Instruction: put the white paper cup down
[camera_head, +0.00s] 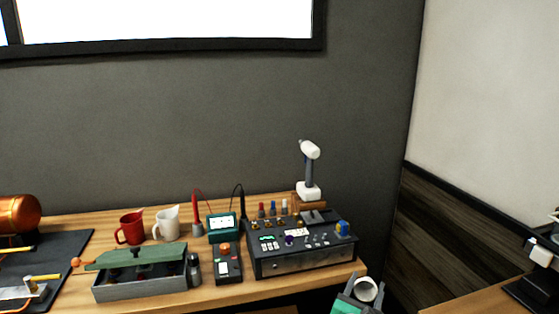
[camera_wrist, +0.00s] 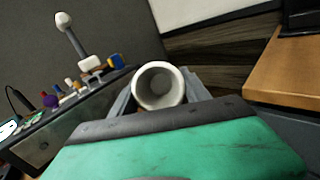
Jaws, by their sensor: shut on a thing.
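The white paper cup (camera_head: 366,289) is at the bottom right of the head view, its round mouth toward the camera. My gripper (camera_head: 358,296) is shut on it, past the right front corner of the workbench. In the wrist view the cup (camera_wrist: 158,87) sits between the grey fingers of my gripper (camera_wrist: 160,97), with its open mouth facing the camera. The inside of the cup looks empty. The head view shows no surface directly under the cup, and its lower part is hidden.
The wooden workbench (camera_head: 190,296) holds a black control panel (camera_head: 300,262), a red mug (camera_head: 130,228), a white pitcher (camera_head: 166,224), a green meter (camera_head: 222,228) and a grey toolbox (camera_head: 140,288). Another wooden surface (camera_head: 475,300) is at the lower right, partly bare. It also shows in the wrist view (camera_wrist: 285,75).

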